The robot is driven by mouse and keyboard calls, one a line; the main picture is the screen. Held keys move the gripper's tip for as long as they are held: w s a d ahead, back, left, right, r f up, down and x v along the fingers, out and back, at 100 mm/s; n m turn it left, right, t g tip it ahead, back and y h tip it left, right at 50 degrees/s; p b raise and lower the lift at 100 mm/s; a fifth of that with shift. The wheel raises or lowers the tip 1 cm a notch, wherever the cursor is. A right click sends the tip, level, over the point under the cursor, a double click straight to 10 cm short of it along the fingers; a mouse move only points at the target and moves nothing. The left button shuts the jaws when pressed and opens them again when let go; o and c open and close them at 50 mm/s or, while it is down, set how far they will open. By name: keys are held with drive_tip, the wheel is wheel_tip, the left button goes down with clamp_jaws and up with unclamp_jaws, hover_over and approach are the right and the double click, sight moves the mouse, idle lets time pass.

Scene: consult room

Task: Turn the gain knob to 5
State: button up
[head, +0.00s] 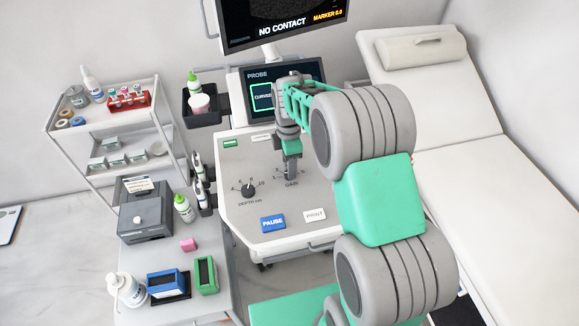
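The ultrasound console panel (237,205) stands in the middle of the head view. The GAIN label (292,184) shows at its upper right part, with a few scale marks to the left of the dial. My gripper (290,172) points down over the gain dial and covers it. The gain knob itself is mostly or wholly hidden, so its setting cannot be read. I cannot tell whether my fingers are open, shut, or touching the knob.
A black depth knob (248,190) is to the left on the same panel. A blue PAUSE key (272,222) and a white PRINT key (314,215) lie in front. The monitor (283,20) and probe screen (262,97) rise behind. A couch (470,165) stands at right.

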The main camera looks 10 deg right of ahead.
drive_tip(key=shift+f, duration=1.6)
drive_tip(key=shift+c, duration=0.2)
clamp_jaws()
